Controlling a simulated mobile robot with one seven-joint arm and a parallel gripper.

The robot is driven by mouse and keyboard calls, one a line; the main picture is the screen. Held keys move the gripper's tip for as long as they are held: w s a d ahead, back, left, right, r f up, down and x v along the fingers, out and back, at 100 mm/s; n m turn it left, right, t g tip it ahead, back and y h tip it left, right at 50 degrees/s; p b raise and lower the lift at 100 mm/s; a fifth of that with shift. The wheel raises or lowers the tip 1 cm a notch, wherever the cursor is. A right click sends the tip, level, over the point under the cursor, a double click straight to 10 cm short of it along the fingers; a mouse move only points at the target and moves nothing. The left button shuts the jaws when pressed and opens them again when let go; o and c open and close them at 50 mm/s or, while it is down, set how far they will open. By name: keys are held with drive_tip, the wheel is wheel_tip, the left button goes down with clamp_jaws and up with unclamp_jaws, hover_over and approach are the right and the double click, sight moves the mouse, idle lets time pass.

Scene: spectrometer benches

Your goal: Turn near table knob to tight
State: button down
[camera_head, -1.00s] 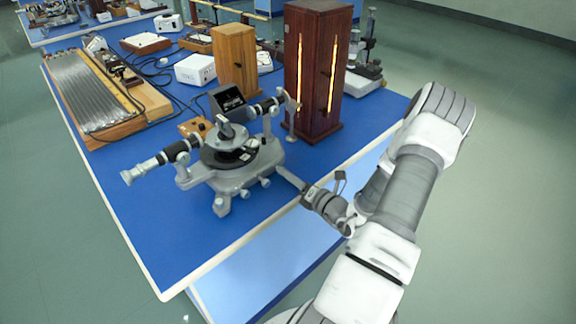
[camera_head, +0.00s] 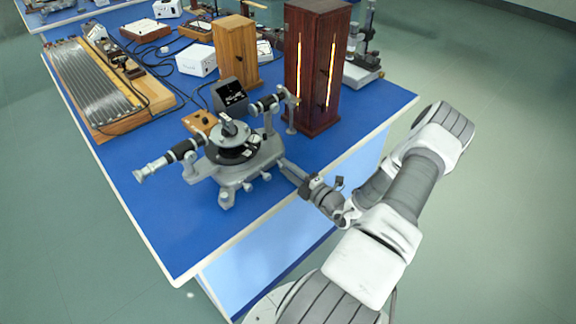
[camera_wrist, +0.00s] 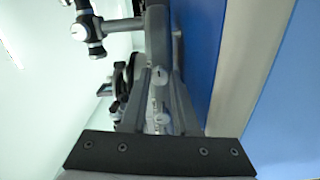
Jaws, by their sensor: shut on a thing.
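A grey spectrometer (camera_head: 228,168) stands at the near right edge of the blue table, with two telescope arms over a round stage. Small knobs show low along its front side, one of them a knob (camera_head: 248,187) left of my gripper. My gripper (camera_head: 285,164) reaches in from the right at the spectrometer's right end. In the wrist view, the two fingers come together about a small pale knob (camera_wrist: 160,77) on the spectrometer base, and my gripper is shut on it. A second rounded knob (camera_wrist: 163,118) shows between the fingers, nearer the palm. Whether the knob is tight cannot be seen.
A dark wooden lamp box (camera_head: 318,70) with glowing slits stands just behind the gripper. A lighter wooden box (camera_head: 235,52) and a small black meter (camera_head: 229,96) stand behind the spectrometer. The floor right of the table is clear.

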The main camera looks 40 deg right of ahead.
drive_tip(key=shift+m, duration=0.5)
drive_tip(key=c, duration=0.7)
unclamp_jaws()
drive_tip(key=shift+o, duration=0.2)
drive_tip(key=shift+f, duration=0.1)
